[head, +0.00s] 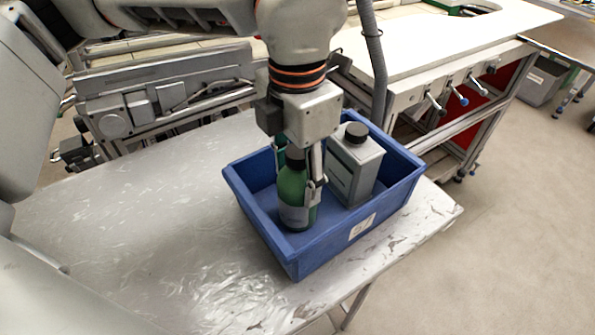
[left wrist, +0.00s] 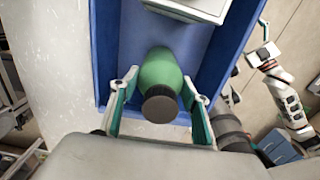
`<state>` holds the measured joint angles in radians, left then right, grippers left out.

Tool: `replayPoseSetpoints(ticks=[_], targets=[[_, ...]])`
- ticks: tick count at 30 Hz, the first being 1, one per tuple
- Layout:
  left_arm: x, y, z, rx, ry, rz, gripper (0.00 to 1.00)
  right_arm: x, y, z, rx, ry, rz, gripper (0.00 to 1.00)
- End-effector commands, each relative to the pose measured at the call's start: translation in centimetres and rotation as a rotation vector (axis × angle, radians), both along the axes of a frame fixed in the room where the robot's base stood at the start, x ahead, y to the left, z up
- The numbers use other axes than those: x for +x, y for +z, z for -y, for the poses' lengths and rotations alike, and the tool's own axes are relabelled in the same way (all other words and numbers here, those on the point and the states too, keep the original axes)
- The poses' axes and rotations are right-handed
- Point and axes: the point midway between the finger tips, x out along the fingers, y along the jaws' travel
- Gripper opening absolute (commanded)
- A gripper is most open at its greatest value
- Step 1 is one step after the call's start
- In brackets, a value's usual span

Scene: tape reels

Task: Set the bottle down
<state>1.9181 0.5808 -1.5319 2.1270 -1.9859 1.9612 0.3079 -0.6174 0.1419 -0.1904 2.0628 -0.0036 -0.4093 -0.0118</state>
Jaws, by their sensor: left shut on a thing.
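A green bottle (head: 293,193) with a pale label is upright inside a blue crate (head: 313,262), near its front-left wall. My left gripper (head: 300,178) points down from above and is shut on the bottle, with one finger visible along its right side. In the left wrist view the bottle (left wrist: 160,72) with its dark cap lies between the two fingers (left wrist: 162,84). The bottle's base is low in the crate; I cannot tell for certain whether it touches the floor.
A grey-white canister (head: 353,168) with a black cap stands in the crate, right of the bottle. The crate sits near the right end of a scuffed metal table (head: 150,215), whose left part is clear. A white workbench (head: 450,50) with handles stands behind.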

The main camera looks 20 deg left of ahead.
Motion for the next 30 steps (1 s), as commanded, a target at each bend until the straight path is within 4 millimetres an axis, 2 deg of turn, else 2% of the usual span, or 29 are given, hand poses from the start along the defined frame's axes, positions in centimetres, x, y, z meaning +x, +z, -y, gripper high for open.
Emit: replayPoseSetpoints(ticks=[1, 3, 12, 16, 20, 30], targets=[[0.0, -0.2, 0.0, 0.000, 0.000, -0.001, 0.48, 0.0, -0.1, 0.0, 0.000, 0.000, -0.001, 0.85], [0.0, -0.1, 0.0, 0.001, 0.000, -0.001, 0.63, -0.1, -0.1, 0.0, -0.001, 0.000, -0.002, 0.85], [0.0, -0.1, 0.0, 0.001, 0.000, -0.001, 0.63, -0.1, -0.3, 0.0, -0.001, 0.000, -0.005, 0.85], [0.0, 0.6, 0.0, 0.000, 0.001, 0.002, 0.63, -0.1, -0.1, 0.1, -0.001, 0.000, -0.003, 0.85], [0.1, 2.5, 0.0, -0.001, 0.002, 0.004, 0.63, 0.1, 0.2, 0.0, 0.001, -0.001, 0.001, 0.85], [0.0, 9.4, 0.0, -0.001, 0.003, 0.004, 0.63, 0.5, 1.3, -0.2, 0.013, -0.003, 0.013, 0.85]])
